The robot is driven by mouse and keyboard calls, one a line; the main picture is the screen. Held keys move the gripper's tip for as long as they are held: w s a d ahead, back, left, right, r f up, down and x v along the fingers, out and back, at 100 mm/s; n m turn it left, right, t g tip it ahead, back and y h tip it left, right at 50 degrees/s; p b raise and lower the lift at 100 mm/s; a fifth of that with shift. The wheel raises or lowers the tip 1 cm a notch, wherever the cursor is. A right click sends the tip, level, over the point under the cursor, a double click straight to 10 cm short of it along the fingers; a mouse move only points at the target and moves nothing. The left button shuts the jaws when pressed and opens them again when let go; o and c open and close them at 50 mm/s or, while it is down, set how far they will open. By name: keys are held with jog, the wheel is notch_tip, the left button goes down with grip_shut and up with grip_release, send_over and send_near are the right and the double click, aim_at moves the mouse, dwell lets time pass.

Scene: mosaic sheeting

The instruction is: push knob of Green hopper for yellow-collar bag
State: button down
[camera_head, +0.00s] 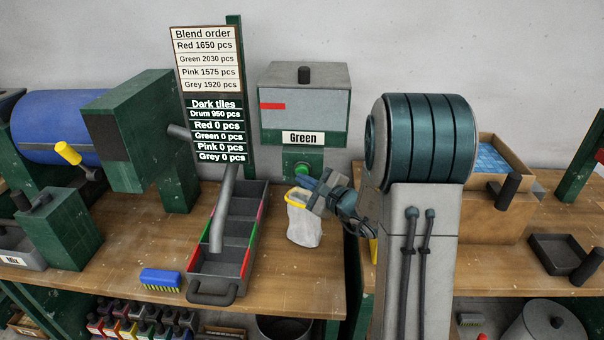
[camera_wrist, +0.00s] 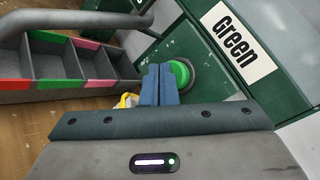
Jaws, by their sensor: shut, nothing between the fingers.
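The Green hopper (camera_head: 318,100) is a grey and dark green box with a "Green" label, standing at the back of the bench. Its round green knob (camera_head: 303,168) sits below the label and shows in the wrist view (camera_wrist: 181,73) just right of my fingertips. My gripper (camera_head: 304,176) is shut and empty, its blue fingers close to the knob; I cannot tell whether they touch it. A bit of the yellow collar (camera_wrist: 128,100) shows beside the fingers.
A divided tray (camera_head: 222,291) with coloured edges stands left of the bag, under a grey pipe (camera_head: 221,215). A blue brush (camera_head: 160,279) lies on the bench (camera_head: 110,240). A board (camera_head: 208,75) lists the blend order and counts, with Green at 0 pcs.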

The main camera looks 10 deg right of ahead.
jog(key=shift+w+d, duration=0.25)
jog(key=shift+w, duration=0.6)
dwell(0.7)
jog(key=shift+s+b, duration=0.1)
jog(key=shift+b, duration=0.2)
jog(key=shift+s+a+b, duration=0.2)
jog(key=shift+s+b, duration=0.1)
jog(key=shift+s, duration=0.3)
jog(key=shift+s+a+b, duration=0.2)
jog(key=shift+s+b, duration=0.05)
jog(key=shift+s, duration=0.35)
jog(key=s, duration=0.1)
jog(key=s+a+b, duration=0.1)
jog(key=s, duration=0.1)
jog(key=s+b, duration=0.1)
jog(key=shift+s+a, duration=0.25)
jog(key=shift+s, duration=0.15)
dwell(2.0)
